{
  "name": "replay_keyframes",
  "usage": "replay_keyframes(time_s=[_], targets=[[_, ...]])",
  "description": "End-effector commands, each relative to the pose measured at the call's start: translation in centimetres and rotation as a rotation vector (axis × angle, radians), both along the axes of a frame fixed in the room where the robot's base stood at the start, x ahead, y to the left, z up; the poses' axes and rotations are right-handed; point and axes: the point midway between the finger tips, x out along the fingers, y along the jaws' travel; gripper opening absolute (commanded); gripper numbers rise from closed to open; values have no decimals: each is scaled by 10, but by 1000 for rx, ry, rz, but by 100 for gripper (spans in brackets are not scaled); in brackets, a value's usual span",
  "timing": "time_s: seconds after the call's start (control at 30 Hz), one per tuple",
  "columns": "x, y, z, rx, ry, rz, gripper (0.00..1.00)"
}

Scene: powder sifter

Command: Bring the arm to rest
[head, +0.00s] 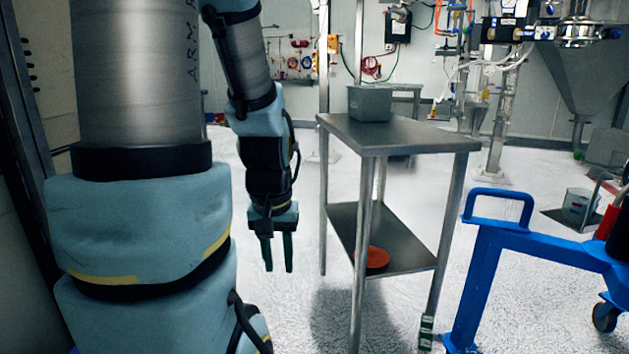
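My arm fills the left of the head view, with large grey and pale blue links in front and the forearm hanging down behind them. My gripper (278,252) hangs at the end of the forearm and points down. Its two dark fingers are apart with a gap between them, and nothing shows in the gap. It is in free air left of the steel table (400,137), and it looks apart from the table's legs.
A grey bin (370,103) stands on the tabletop, and an orange-red round thing (377,257) lies on the lower shelf. A blue wheeled frame (540,245) stands at the right. A hopper (590,75) is at the back right. Speckled floor lies open below the gripper.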

Motion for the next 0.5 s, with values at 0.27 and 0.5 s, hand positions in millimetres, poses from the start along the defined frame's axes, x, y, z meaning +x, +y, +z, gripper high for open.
replay_keyframes(time_s=[0.27, 0.5], targets=[[1, 0, 54, 2, -2, -7, 33], [2, 0, 116, 2, -3, -9, 33]])
